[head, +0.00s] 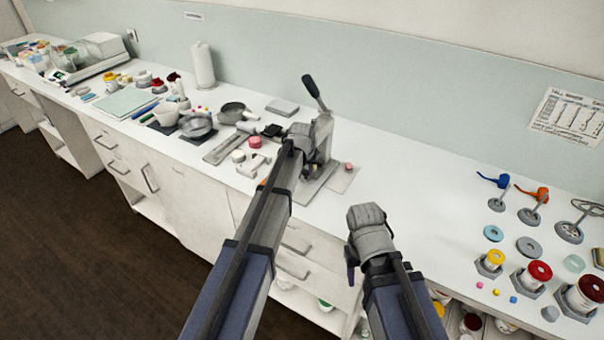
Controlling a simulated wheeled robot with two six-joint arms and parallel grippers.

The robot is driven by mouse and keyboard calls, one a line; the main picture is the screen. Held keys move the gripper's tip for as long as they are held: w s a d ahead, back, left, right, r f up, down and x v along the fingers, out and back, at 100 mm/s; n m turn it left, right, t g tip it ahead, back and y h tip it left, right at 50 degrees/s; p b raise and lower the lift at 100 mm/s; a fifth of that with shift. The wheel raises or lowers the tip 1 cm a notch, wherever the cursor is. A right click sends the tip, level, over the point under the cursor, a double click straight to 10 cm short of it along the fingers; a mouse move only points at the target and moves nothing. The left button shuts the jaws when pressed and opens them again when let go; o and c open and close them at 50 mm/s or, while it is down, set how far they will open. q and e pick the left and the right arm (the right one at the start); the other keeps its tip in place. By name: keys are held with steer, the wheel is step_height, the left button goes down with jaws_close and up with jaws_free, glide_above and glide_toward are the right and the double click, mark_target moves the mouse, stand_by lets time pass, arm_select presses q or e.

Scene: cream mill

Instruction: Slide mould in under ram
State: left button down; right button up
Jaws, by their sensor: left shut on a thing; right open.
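A grey lever press (323,131) stands on the counter with its black-handled lever (316,91) raised and tilted. Its flat grey base (318,184) shows at the front right. My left gripper (298,134) is right in front of the press, overlapping its column in the head view. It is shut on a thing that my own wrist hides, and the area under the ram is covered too. I cannot make out the mould. My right gripper (367,215) is open, in front of the counter to the right of the press, away from it.
Left of the press are small white and pink pieces (255,142), a grey plate (221,148) and pans (197,126). Coloured rings and holders (538,271) fill the far right. The counter between is clear.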

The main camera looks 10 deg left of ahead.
arm_select(q)
steer(key=c, duration=0.9)
jaws_free()
steer(key=shift+w+d, duration=0.15)
steer(key=shift+w, duration=0.1)
steer(key=shift+s+r, duration=0.1)
steer(key=p+v, duration=0.7)
steer(key=shift+r, duration=0.3)
steer(key=shift+s, duration=0.15)
steer(key=s+d+f+m+g, duration=0.1)
steer(key=s+d, duration=0.1)
steer(key=s, duration=0.8)
steer(key=s+d+f+m+g+b, duration=0.1)
steer(key=s+d+m+g, duration=0.1)
steer(key=s, duration=0.9)
steer(key=s+d+f+m+g+y+b, duration=0.1)
steer(key=s+d, duration=0.3)
steer(key=s, duration=0.7)
steer(key=shift+s+d+f+g, duration=0.25)
steer(key=shift+f+g, duration=0.15)
steer(key=shift+f, duration=0.1)
